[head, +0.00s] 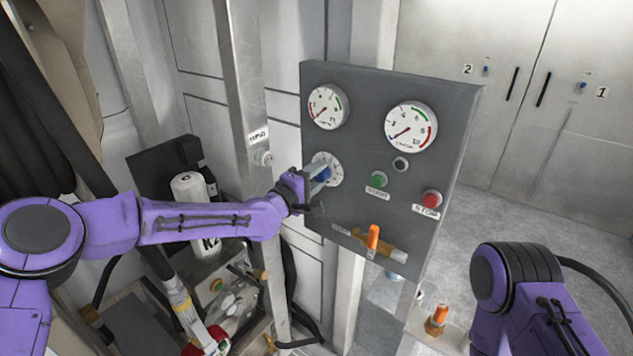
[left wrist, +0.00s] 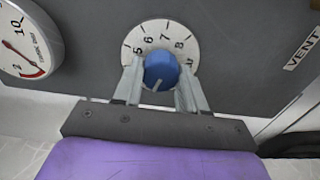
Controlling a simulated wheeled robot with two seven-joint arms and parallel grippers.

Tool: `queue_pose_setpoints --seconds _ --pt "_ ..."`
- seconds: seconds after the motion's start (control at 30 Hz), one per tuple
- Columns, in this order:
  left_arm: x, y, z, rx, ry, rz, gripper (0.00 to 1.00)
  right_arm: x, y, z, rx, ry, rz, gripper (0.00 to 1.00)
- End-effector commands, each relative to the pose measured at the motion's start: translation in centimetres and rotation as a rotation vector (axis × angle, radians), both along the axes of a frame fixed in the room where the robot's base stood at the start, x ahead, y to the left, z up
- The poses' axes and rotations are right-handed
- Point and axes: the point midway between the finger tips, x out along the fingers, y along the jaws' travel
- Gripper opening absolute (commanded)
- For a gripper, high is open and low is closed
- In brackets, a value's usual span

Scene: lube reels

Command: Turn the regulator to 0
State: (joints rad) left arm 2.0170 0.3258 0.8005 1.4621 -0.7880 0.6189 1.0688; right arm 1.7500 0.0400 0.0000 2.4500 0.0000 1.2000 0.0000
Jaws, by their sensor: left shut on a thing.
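The regulator is a blue knob (left wrist: 161,71) on a white numbered dial (left wrist: 184,38), mounted on a grey panel (head: 462,110). In the head view the dial (head: 335,165) sits below the left gauge, and the knob (head: 323,174) is partly hidden by my gripper. My left gripper (left wrist: 160,80) is shut on the knob, one finger on each side. It also shows in the head view (head: 318,182). In the left wrist view the dial numbers 5, 6, 7 and 8 show; the lower part is hidden. The knob's pale pointer line points down toward the gripper. My right gripper is out of view.
The panel also carries two gauges (head: 326,107) (head: 411,127), a green button (head: 379,180), a red button (head: 431,199) and an orange-handled valve (head: 373,238). A metal post (head: 238,80) stands left of the panel. Grey cabinet doors (head: 520,50) stand behind on the right.

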Motion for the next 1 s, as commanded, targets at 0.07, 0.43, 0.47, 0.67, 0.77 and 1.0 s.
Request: queue_pose_setpoints --seconds 0.07,0.43,0.47,0.67,0.77,1.0 --pt "0.3 0.3 0.1 -0.068 0.034 0.008 0.11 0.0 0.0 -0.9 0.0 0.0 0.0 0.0" --pt "0.2 0.3 -0.2 -0.352 0.24 0.007 0.11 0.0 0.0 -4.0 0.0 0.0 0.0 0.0" --pt "0.2 0.3 -0.2 -0.375 0.258 0.007 0.11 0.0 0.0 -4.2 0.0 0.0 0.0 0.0" --pt "0.2 0.3 -0.2 -0.515 0.359 0.005 0.11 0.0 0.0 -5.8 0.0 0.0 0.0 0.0" --pt "0.2 0.3 -0.2 -0.575 0.404 0.006 0.11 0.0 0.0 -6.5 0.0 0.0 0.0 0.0" --pt "0.2 0.2 -0.1 -0.683 0.482 0.006 0.11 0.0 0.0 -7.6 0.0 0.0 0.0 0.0"
